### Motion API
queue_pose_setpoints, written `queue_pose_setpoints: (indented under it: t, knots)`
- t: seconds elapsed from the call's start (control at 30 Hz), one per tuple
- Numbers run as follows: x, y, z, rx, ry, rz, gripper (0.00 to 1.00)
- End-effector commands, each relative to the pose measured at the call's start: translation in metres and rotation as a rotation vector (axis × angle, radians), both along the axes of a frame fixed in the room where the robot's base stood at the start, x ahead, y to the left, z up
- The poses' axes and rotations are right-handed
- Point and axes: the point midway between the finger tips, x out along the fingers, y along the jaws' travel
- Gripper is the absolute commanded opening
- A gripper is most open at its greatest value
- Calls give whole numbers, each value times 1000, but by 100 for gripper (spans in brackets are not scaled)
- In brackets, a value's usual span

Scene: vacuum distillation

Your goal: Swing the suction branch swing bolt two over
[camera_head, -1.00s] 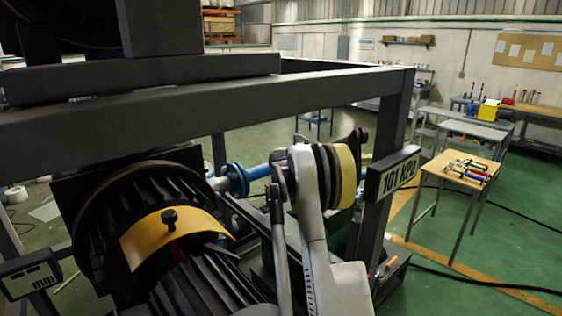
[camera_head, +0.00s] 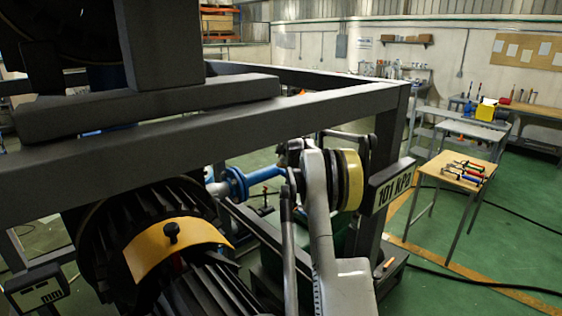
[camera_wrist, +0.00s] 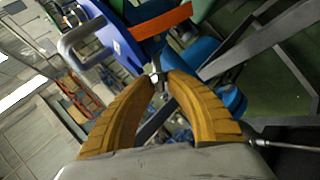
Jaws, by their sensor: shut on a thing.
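In the wrist view my gripper (camera_wrist: 157,82) has its two yellow ribbed fingers closed together at the tips. A small bright metal end (camera_wrist: 155,77) shows between the tips, and I take it to be the swing bolt; most of it is hidden. Blue rounded parts (camera_wrist: 204,62) lie just behind and to the right of the fingers. In the head view the blue suction pipe with its flange (camera_head: 236,183) runs behind the frame, left of my arm. My gripper's fingers cannot be made out there.
Dark frame beams (camera_head: 290,113) cross close in front. A 101 kPa display (camera_head: 393,187) hangs beside my arm. Left stands a black finned machine with a yellow guard (camera_head: 190,236). A wooden table with tools (camera_head: 448,165) stands at right, with open green floor around it.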

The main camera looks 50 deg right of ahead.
Motion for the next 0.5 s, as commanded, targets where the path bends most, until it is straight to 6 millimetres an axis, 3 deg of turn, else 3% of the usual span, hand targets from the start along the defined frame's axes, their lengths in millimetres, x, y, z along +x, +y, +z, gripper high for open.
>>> queue_pose_setpoints:
  t: [0.27, 0.3, 0.5]
  knots:
    - [-1, -1, 0, 0, 1, -1, 0]
    - [-1, -1, 0, 0, 1, -1, 30]
    - [0, -1, 0, -1, 1, 0, 30]
